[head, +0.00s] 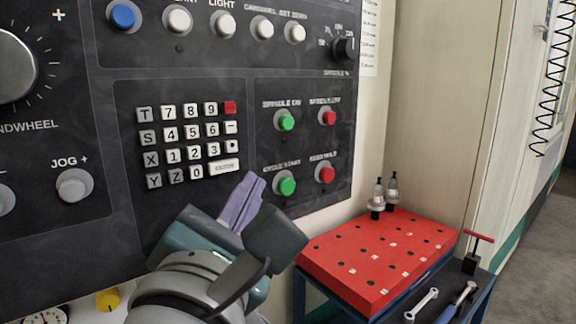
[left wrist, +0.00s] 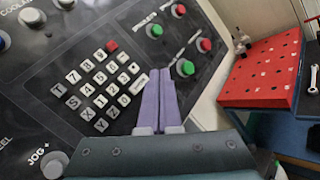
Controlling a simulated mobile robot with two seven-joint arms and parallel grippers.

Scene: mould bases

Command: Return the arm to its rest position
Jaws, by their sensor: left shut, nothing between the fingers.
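My left gripper (head: 243,202) is in front of the lower part of a dark machine control panel (head: 200,85). Its purple fingers are shut together with nothing between them, and they also show in the left wrist view (left wrist: 157,100). In the head view the fingertips appear just below the ENTER key (head: 224,167) of the keypad and left of the green cycle start button (head: 286,186). I cannot tell whether they touch the panel. My right gripper is in neither view.
A red tool block (head: 370,255) with rows of holes and two tool holders (head: 377,200) sits on a blue cart at the right. Open floor (head: 545,230) shows at far right.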

